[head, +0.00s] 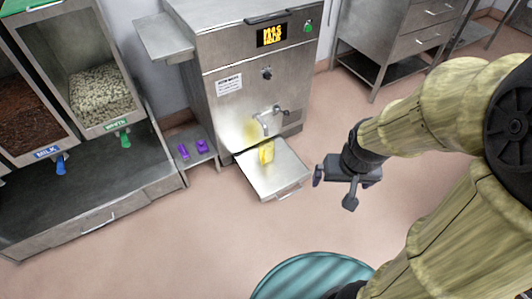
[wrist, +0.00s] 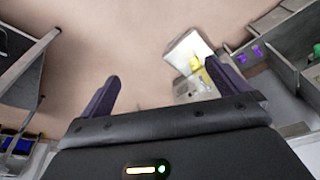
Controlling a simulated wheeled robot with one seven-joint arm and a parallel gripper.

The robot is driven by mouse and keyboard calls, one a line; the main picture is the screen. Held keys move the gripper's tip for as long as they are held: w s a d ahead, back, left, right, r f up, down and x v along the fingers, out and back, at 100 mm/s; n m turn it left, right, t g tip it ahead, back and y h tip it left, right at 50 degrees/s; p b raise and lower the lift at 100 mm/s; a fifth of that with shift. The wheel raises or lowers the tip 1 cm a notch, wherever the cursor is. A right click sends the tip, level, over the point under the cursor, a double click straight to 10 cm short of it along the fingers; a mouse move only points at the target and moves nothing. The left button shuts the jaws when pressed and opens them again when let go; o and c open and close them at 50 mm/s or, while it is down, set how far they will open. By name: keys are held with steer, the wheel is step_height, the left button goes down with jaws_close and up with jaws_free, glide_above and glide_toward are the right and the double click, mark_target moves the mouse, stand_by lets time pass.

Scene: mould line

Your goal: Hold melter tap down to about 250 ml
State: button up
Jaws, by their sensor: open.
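The melter (head: 245,100) is a steel cabinet with a lit yellow display (head: 272,35), whose text I cannot read surely. Its tap (head: 266,122) sticks out low on the front, with a small lever at its right. A yellow jug (head: 266,152) stands under the tap on a pulled-out steel tray (head: 270,178); its level cannot be read. The jug also shows in the wrist view (wrist: 194,62). My gripper (head: 322,172) is open and empty, to the right of the tray and apart from the tap. Its purple fingers are spread in the wrist view (wrist: 163,80).
Chocolate bins with a blue tap (head: 61,166) and a green tap (head: 126,140) stand at the left. Purple items (head: 202,146) lie on a low shelf. A teal round thing (head: 312,278) is at the bottom. Steel drawers (head: 425,25) stand behind; floor between is clear.

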steer(key=shift+r, duration=0.15)
steer(key=c, duration=0.5)
steer(key=p+v, duration=0.3)
steer(key=w+p+v, duration=0.1)
steer(key=p+v, duration=0.2)
steer(key=w+p+v, duration=0.1)
steer(key=p+v, duration=0.2)
steer(key=shift+r, duration=0.15)
jaws_close()
steer(key=w+p+v, duration=0.2)
steer(key=p+v, duration=0.6)
steer(key=p, duration=0.1)
steer(key=shift+r, duration=0.4)
steer(key=shift+s, duration=0.1)
